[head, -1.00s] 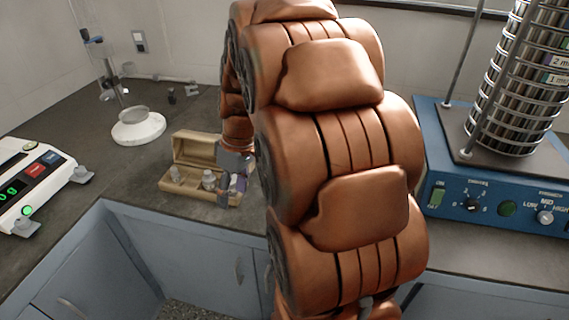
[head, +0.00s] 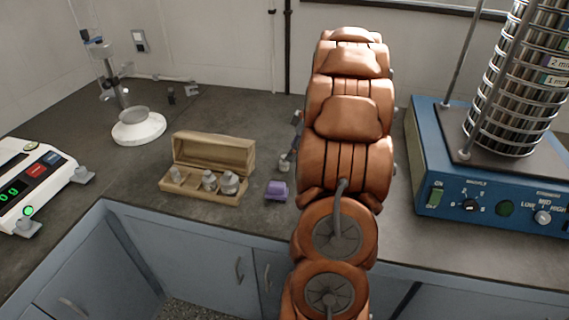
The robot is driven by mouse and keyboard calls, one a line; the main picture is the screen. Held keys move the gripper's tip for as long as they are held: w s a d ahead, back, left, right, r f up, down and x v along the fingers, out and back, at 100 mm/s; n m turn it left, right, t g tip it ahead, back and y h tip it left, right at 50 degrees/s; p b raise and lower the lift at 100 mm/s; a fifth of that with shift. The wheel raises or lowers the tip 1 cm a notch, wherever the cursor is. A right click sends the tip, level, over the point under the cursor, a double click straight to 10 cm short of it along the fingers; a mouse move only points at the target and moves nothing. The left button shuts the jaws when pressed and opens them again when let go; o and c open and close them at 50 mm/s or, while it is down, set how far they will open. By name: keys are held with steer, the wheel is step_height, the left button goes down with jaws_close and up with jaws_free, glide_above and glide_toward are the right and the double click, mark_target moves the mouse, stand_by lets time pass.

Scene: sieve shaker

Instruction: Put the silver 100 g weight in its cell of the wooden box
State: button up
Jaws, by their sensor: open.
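The open wooden box (head: 203,194) stands on the counter left of my arm, its lid raised at the back. Several silver weights sit in its front part, including a larger one (head: 229,183) at the right end and a small one (head: 175,175) at the left. I cannot read their markings, so I cannot tell which is the 100 g weight. A small silver piece (head: 285,163) shows beside my arm, right of the box; I cannot tell if it is a weight or a fingertip. My gripper (head: 296,128) is mostly hidden behind my arm, open and apart from the box.
A small purple object (head: 276,190) lies right of the box near the counter's front edge. A balance (head: 35,185) is at the left, and a stand with a white round base (head: 138,128) is behind. The blue sieve shaker (head: 480,190) stands at the right.

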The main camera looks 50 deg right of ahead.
mark_target(285, 156)
steer(key=x, duration=0.1)
steer(key=p+x, duration=0.1)
steer(key=x, duration=0.1)
steer(key=a+x, duration=0.1)
steer(key=x, duration=0.1)
steer(key=shift+w+d+r, duration=0.1)
steer(key=shift+w+r, duration=0.15)
steer(key=shift+w, duration=0.05)
steer(key=shift+w+f, duration=0.15)
steer(key=shift+f, duration=0.35)
steer(key=shift+c, duration=0.4)
jaws_close()
